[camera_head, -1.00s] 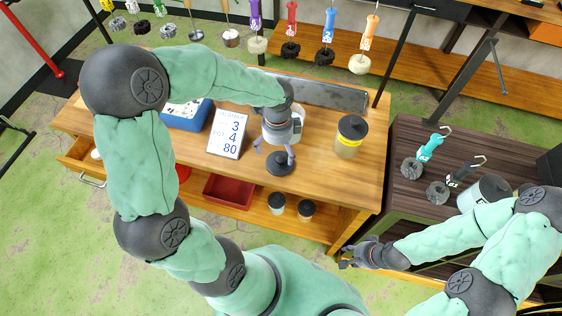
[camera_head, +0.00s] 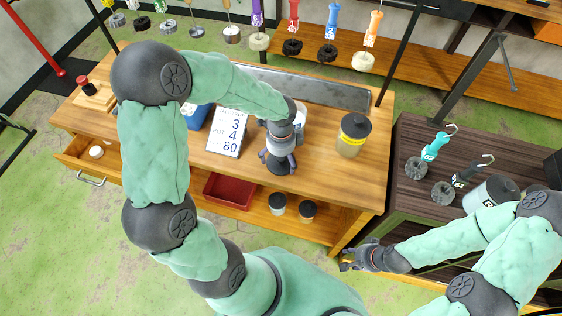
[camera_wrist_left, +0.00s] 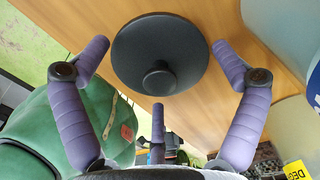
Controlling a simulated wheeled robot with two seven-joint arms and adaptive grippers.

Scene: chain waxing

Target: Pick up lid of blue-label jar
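A round black lid with a small knob (camera_wrist_left: 160,55) lies on the wooden tabletop. In the head view the lid (camera_head: 279,166) shows partly beneath my left gripper (camera_head: 277,160). In the left wrist view the purple fingers of my left gripper (camera_wrist_left: 160,78) are spread apart on both sides of the lid, with nothing between them touching it that I can see. A pale, lidless-looking jar (camera_head: 300,114) stands just behind the gripper, mostly hidden; a jar with a blue label (camera_wrist_left: 314,84) shows at the wrist view's right edge. My right gripper (camera_head: 348,262) hangs at lower right; its fingers are too small to read.
A yellow-label jar with a black lid (camera_head: 354,134) stands to the right on the workbench (camera_head: 370,185). A number sign (camera_head: 227,132) stands left of my left gripper. Tools hang above the bench's back. A dark cabinet (camera_head: 405,205) stands to the right.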

